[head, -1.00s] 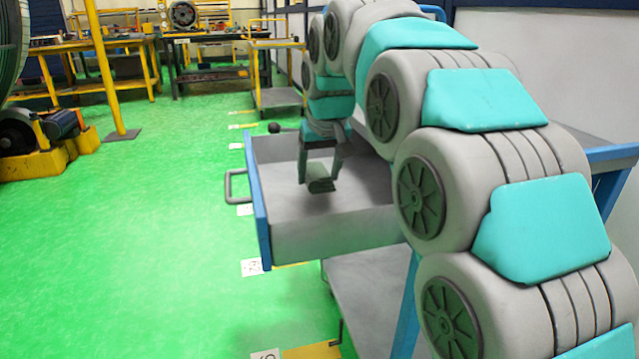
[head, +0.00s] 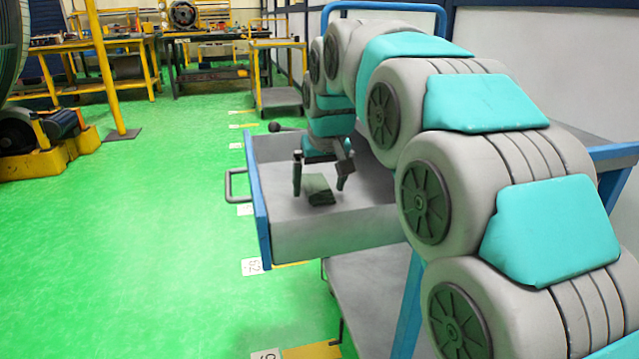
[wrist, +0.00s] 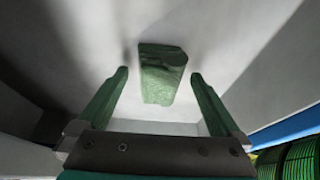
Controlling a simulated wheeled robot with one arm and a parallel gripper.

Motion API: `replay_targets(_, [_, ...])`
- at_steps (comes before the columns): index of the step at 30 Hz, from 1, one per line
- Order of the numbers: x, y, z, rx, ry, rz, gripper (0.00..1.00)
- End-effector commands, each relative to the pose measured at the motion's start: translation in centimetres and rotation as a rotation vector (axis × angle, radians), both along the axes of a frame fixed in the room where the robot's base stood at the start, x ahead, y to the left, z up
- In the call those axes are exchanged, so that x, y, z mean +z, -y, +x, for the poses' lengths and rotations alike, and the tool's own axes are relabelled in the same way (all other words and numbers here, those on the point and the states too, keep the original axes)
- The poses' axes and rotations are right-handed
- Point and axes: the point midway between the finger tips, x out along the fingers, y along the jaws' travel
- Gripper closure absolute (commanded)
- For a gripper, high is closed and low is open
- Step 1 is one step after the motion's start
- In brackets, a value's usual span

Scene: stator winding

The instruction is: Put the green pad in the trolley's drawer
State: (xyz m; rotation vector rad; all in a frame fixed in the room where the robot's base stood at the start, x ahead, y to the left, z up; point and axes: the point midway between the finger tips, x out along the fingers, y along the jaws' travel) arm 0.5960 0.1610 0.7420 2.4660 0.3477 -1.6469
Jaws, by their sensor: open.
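The green pad (head: 319,189) lies on the floor of the trolley's open drawer (head: 330,235), dark green and folded-looking. In the wrist view the pad (wrist: 162,74) shows just beyond and between the fingertips, with clear space on both sides. My gripper (head: 320,185) is open, its two fingers reaching down inside the drawer on either side of the pad, not touching it. In the wrist view my gripper (wrist: 160,78) has its fingers wide apart with nothing between them held.
The drawer's blue front with a grey handle (head: 236,185) sticks out over the green floor. The trolley's lower shelf (head: 375,290) is below. A yellow post (head: 103,70) and workbenches stand farther back. Floor to the left is free.

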Motion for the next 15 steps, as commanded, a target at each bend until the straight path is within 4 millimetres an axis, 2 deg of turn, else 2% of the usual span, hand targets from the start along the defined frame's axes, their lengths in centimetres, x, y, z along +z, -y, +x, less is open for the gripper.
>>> replay_targets(8, [0.9,0.0,-0.1,0.000,0.002,0.001,0.00])
replay_targets(15, [5.1,0.5,-1.7,-0.001,0.007,0.001,0.00])
